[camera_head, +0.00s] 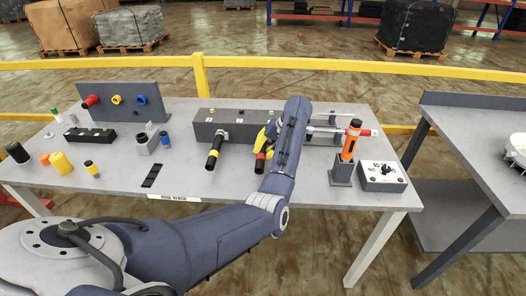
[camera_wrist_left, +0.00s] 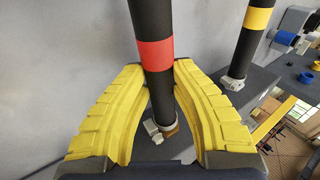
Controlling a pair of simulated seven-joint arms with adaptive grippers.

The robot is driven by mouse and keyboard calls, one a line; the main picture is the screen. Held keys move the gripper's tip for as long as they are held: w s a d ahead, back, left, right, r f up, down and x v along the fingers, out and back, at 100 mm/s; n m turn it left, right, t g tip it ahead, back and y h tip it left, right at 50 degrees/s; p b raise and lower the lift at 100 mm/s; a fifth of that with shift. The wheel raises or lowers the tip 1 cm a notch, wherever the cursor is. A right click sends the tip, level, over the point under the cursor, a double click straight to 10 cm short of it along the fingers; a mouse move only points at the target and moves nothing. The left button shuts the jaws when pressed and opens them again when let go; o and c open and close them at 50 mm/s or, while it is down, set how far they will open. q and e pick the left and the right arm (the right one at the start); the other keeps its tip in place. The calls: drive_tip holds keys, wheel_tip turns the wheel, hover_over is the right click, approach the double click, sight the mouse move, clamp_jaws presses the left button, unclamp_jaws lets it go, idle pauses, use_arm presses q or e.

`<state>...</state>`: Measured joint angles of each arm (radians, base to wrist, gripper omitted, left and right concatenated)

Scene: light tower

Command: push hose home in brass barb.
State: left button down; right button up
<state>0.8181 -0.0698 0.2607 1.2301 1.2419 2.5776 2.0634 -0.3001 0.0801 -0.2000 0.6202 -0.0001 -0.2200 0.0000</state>
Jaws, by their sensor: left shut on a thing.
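My left gripper (camera_head: 266,140) has yellow fingers closed around a black hose with a red band (camera_head: 260,156) at the front of the dark grey block (camera_head: 205,130). In the left wrist view the gripper (camera_wrist_left: 158,78) grips this red-banded hose (camera_wrist_left: 154,54) from both sides. A metal clamp (camera_wrist_left: 152,128) and a small piece of brass (camera_wrist_left: 171,129) show at the hose's far end. How deep the barb sits inside is hidden. A second black hose, with a yellow band (camera_head: 213,154), stands out from the same block to the left. My right gripper is out of view.
A grey panel with coloured ports (camera_head: 120,90) stands at the back left. An orange-handled tool (camera_head: 351,138) sits in a holder near a control box (camera_head: 381,176) at the right. Several small parts lie at the left; the front middle is mostly clear.

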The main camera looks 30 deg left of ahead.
use_arm(q)
drive_tip(key=shift+w, duration=0.1)
drive_tip(key=c, duration=1.1)
unclamp_jaws()
